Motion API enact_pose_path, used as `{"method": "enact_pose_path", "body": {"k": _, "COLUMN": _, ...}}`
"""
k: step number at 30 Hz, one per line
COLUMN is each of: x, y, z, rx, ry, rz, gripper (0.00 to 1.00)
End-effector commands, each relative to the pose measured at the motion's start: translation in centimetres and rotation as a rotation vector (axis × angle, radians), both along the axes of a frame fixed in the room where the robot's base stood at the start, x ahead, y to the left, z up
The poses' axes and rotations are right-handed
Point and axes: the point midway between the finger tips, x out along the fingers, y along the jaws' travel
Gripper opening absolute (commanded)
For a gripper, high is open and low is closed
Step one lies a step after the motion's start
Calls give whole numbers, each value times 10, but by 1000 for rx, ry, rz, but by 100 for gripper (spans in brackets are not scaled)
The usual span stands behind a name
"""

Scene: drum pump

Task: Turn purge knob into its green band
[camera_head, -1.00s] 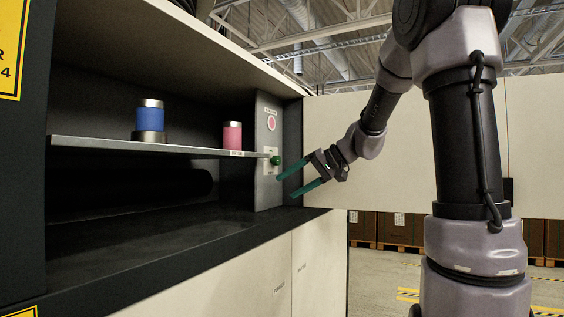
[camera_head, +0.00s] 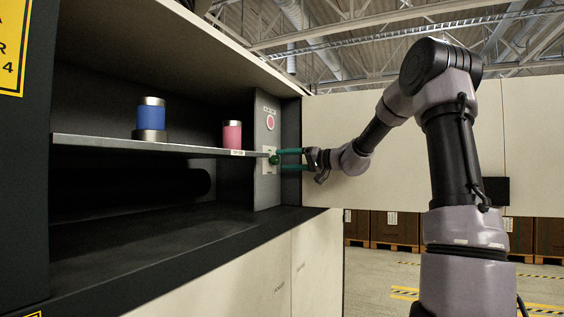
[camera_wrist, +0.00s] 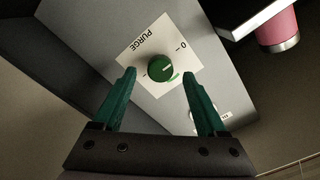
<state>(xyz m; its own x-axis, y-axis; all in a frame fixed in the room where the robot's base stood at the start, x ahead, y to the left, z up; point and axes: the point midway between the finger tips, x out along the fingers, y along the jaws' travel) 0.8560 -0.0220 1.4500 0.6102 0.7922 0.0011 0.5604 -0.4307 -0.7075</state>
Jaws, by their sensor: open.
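The purge knob (camera_wrist: 161,68) is a round green knob with a pale pointer line, on a white plate (camera_wrist: 142,45) marked PURGE, with 0 and I marks. A short green band (camera_wrist: 174,77) shows at the knob's lower right edge in the wrist view. In the head view the knob (camera_head: 273,159) sits on the grey side panel. My gripper (camera_wrist: 161,75) is open, its two green fingers either side of the knob and apart from it in the wrist view. In the head view my gripper (camera_head: 277,160) reaches the panel by the knob; contact cannot be told.
A metal shelf (camera_head: 100,141) ends close to the knob and holds a blue cylinder (camera_head: 151,117) and a pink cylinder (camera_head: 232,135). A round red button (camera_head: 270,122) is above the knob. Dark counter (camera_head: 150,240) lies below, with free room over it.

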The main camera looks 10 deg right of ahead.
Motion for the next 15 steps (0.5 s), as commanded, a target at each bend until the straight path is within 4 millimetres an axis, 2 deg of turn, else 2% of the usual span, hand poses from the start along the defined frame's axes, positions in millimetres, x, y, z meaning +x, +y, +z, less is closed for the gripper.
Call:
{"method": "enact_pose_path", "body": {"k": 6, "x": 10, "y": 14, "z": 0, "rx": -1, "ry": 0, "rz": 1, "gripper": 74}}
{"method": "enact_pose_path", "body": {"k": 14, "x": 11, "y": 15, "z": 0, "rx": -2, "ry": 0, "rz": 0, "gripper": 74}}
{"method": "enact_pose_path", "body": {"k": 15, "x": 11, "y": 15, "z": 0, "rx": -2, "ry": 0, "rz": 0, "gripper": 67}}
